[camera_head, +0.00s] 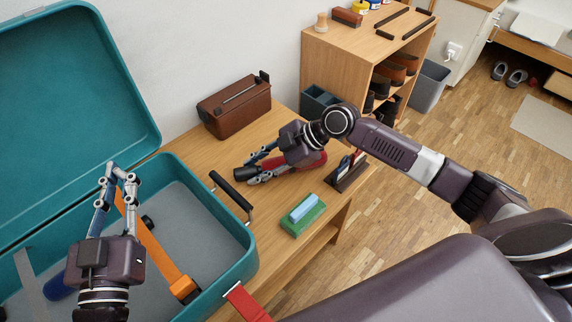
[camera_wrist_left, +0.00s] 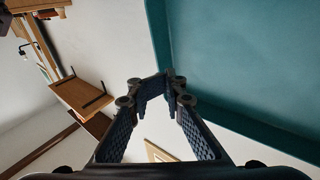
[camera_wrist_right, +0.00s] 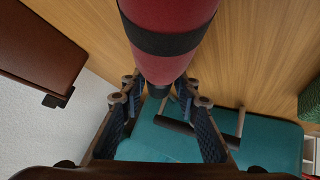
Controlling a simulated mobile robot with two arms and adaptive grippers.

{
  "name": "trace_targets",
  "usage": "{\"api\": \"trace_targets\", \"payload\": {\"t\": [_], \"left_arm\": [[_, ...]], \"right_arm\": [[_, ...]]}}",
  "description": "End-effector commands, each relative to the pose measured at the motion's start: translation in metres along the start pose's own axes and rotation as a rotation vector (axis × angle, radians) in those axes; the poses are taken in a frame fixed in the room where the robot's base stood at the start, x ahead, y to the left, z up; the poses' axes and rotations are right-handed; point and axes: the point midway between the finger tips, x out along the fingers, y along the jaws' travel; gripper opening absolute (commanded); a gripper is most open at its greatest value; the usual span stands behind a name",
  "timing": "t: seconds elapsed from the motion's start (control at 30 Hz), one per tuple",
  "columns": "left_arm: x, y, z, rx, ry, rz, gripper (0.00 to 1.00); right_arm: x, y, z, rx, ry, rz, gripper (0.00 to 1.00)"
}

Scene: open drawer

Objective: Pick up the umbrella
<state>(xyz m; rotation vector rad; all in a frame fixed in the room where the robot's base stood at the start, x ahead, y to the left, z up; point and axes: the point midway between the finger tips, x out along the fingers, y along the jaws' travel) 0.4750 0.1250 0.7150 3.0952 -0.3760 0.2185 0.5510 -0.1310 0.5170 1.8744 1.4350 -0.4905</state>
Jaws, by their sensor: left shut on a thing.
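The folded red umbrella (camera_head: 312,162) with a black end lies on the wooden desk, partly hidden under my right gripper. In the right wrist view the umbrella (camera_wrist_right: 157,65) shows a black band and runs between the fingers. My right gripper (camera_head: 258,168) is open, with its fingers apart on either side of the umbrella; it also shows in the right wrist view (camera_wrist_right: 158,88). My left gripper (camera_head: 118,172) is over the open teal suitcase (camera_head: 205,178), near the lid's lower edge. Its fingertips come together in the left wrist view (camera_wrist_left: 155,88); what they hold cannot be made out.
A brown case (camera_head: 235,107) stands behind the umbrella near the wall. A green block with a blue top (camera_head: 303,217) lies in front, and a dark holder (camera_head: 350,175) stands to the right. An orange strap (camera_head: 155,250) crosses the suitcase, whose black handle (camera_head: 231,190) faces the umbrella.

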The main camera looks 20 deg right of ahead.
Motion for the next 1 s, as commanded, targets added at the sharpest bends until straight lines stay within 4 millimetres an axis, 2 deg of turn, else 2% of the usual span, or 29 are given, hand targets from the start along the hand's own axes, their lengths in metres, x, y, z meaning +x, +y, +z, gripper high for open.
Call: {"api": "trace_targets", "payload": {"t": [0.17,0.47,0.87,0.93,1.0], "left_arm": [[0.000,0.000,-0.001,0.000,0.002,0.000,0.00],[0.000,0.000,0.000,0.000,0.000,0.000,0.00],[0.000,0.000,0.000,0.000,-0.006,0.000,0.00],[0.000,0.000,0.003,0.000,-0.021,-0.001,0.00],[-0.002,-0.002,0.014,0.001,-0.070,-0.004,0.00]], "right_arm": [[0.000,0.000,0.000,0.000,0.000,0.001,0.29],[0.000,0.000,0.000,-0.001,0.000,0.001,0.00],[-0.003,0.002,-0.003,-0.002,0.001,0.003,0.00],[-0.005,0.003,-0.005,-0.002,0.002,0.004,0.00],[-0.008,0.005,-0.008,-0.003,0.002,0.004,0.00]]}}
